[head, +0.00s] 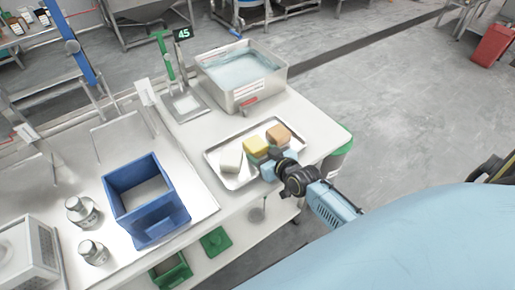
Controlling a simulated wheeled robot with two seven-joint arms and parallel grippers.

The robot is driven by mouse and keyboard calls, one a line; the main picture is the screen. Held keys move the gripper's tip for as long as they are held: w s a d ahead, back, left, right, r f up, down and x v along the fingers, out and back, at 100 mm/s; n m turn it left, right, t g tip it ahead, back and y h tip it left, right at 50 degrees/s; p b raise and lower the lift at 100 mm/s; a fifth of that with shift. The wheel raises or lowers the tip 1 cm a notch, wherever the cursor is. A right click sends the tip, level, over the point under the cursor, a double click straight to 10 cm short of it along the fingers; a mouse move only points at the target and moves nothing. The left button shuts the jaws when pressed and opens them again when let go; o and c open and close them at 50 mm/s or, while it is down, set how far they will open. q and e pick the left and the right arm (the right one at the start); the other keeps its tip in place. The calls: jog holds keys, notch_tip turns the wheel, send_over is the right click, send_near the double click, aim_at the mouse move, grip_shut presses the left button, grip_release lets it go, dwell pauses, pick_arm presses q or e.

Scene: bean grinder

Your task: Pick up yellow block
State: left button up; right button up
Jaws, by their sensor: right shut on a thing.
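A yellow block (255,146) is at the metal tray (213,154), in the middle of a row of three blocks. My right gripper (266,158) reaches in from the right and is shut on the yellow block at its near side. The fingertips are partly hidden by the wrist, and I cannot tell whether the block is lifted. A white block (231,161) stands on the tray to the left, and an orange-brown block (278,135) to the right. My left gripper is not in view.
A blue bin (146,199) and two metal jars (82,211) stand on the left. A steel basin of water (241,74) and a scale with a green display (184,100) are behind the tray. The table edge is close in front of the tray.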

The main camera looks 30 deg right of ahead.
notch_tip(320, 180, up, 10)
jog(key=p, duration=0.3)
jog(key=s+a+r+h+b, duration=0.1)
jog(key=s+a+r+b, duration=0.3)
jog(key=a+r, duration=0.7)
jog(key=w+d+f+y+p, duration=0.1)
jog(key=w+d+f+p, duration=0.2)
jog(key=d+f, duration=0.8)
jog(key=shift+w, duration=0.5)
